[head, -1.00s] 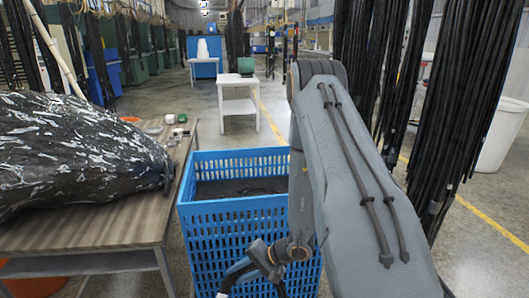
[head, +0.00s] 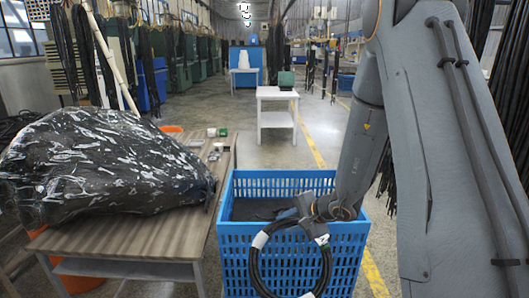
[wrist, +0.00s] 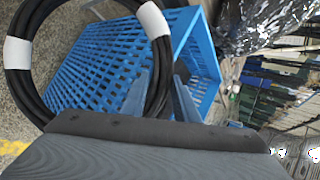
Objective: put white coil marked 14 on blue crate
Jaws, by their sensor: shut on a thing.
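My gripper (head: 318,214) is shut on a coil of black hose (head: 328,264) with white bands. No number is legible on the bands. The coil hangs as an upright ring in front of the blue crate's (head: 350,255) near wall, with its top around rim height. I cannot tell whether it touches the crate. The crate is open on top, with dark material inside.
A wooden table (head: 150,245) with a large plastic-wrapped black bundle (head: 100,165) stands left of the crate. A small white table (head: 277,120) stands beyond it. Black hoses hang at the right, partly hidden by my arm.

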